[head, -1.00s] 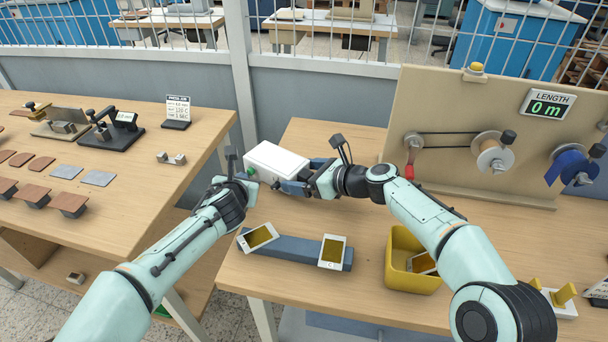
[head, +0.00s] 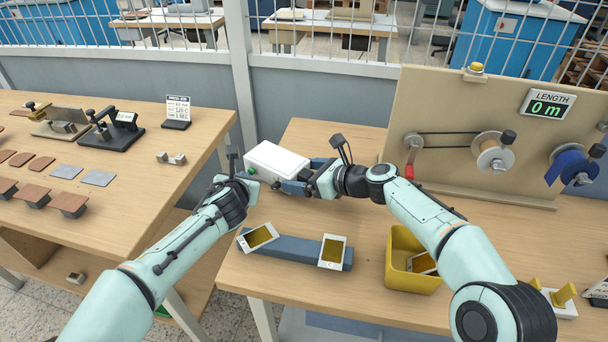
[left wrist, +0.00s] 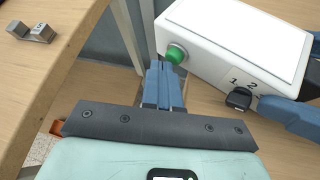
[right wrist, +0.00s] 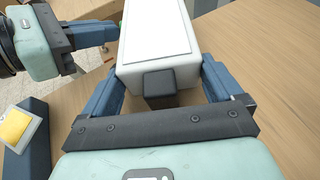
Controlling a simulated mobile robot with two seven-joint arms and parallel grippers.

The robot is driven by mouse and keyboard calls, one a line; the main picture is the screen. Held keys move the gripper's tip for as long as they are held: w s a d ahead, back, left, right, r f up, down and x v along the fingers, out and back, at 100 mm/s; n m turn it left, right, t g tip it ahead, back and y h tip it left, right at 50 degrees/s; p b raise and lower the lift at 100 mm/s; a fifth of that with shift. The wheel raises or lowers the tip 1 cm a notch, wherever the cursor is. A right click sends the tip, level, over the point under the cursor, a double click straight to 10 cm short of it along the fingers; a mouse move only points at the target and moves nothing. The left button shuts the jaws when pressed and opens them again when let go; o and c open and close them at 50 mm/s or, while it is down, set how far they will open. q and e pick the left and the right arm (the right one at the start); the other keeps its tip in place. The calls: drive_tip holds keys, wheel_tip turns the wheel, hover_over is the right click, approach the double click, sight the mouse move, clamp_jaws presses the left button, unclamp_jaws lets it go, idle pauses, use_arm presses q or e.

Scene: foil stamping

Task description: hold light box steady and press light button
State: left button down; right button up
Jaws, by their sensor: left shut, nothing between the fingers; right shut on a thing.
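The white light box (head: 279,158) stands at the left end of the right-hand table. My right gripper (head: 308,178) is shut on it; in the right wrist view its two fingers lie on either side of the box (right wrist: 158,32). A green button (left wrist: 176,53) sits on the box's side, beside labels "1" and "2" and a small black switch (left wrist: 239,98). My left gripper (left wrist: 160,75) is shut and empty, its fingertips right beside the green button. I cannot tell whether they touch it. The button also shows in the head view (head: 252,171).
A blue-grey rest (head: 292,251) with two gold-faced cards lies in front of the box. A yellow bin (head: 412,275) stands to its right. A board with spools (head: 450,115) stands at the back right. A gap separates the left table (head: 130,180) from this one.

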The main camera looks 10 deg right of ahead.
use_arm(q)
drive_tip(key=shift+w+d, duration=0.2)
drive_tip(key=shift+w, duration=0.05)
use_arm(e)
drive_tip(key=shift+a, duration=0.1)
use_arm(q)
drive_tip(key=shift+s, duration=0.15)
use_arm(e)
drive_tip(key=shift+s, duration=0.1)
use_arm(q)
drive_tip(key=shift+s+a, duration=0.2)
drive_tip(key=shift+s, duration=0.05)
drive_tip(key=s+a, duration=0.4)
drive_tip(key=shift+s+a, duration=0.15)
drive_tip(key=shift+a, duration=0.05)
idle(0.4)
use_arm(e)
drive_tip(key=o, duration=1.3)
